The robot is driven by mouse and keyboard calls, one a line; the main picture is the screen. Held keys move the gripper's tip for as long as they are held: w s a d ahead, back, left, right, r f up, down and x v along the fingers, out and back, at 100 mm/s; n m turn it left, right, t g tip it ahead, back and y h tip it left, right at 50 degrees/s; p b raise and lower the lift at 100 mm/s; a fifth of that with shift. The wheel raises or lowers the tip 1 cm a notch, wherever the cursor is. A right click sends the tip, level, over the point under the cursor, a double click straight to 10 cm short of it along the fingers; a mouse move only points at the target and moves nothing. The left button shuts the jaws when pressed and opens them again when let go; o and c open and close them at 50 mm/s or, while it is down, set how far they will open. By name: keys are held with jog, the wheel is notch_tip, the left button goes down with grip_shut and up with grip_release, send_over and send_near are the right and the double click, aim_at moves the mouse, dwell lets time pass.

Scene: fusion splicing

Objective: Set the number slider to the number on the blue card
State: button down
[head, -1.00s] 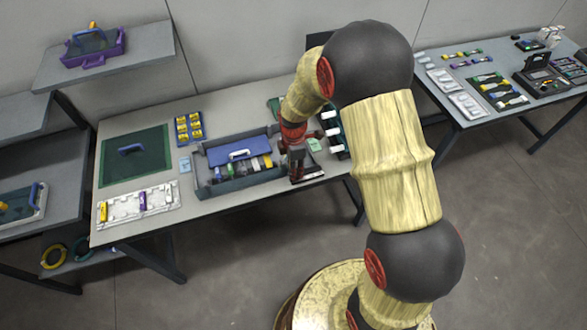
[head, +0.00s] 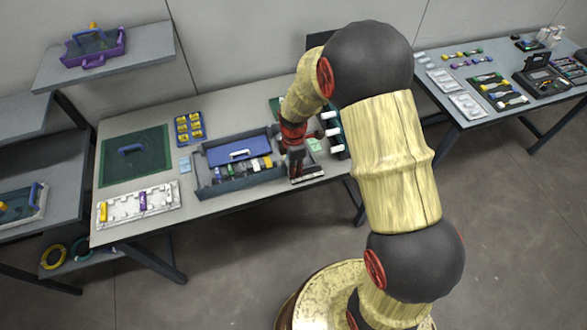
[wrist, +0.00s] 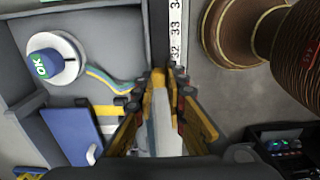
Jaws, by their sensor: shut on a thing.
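My gripper (wrist: 172,85) is shut at the number slider, with its fingers pointing down close together in the wrist view. It also shows in the head view (head: 295,178), at the table's front edge. The slider's white number strip (wrist: 175,35) runs away from the fingers, with 32, 33 and part of 34 readable. In the head view the slider (head: 310,175) lies right of the grey tray. The gripped part is mostly hidden by the fingers. A small light-blue card (head: 184,164) lies left of the grey tray; its number is too small to read.
The grey tray (head: 207,188) with a blue panel (head: 222,155) stands close left of my gripper. A rack with white items (head: 331,130) stands behind right. The table edge and open floor are just right of the strip in the wrist view.

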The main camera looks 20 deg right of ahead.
jog(key=shift+d+p, duration=0.35)
jog(key=shift+d, duration=1.2)
jog(key=c, duration=1.9)
grip_release()
jog(key=shift+a, duration=0.1)
jog(key=shift+o, duration=0.5)
notch_tip(320, 180, up, 12)
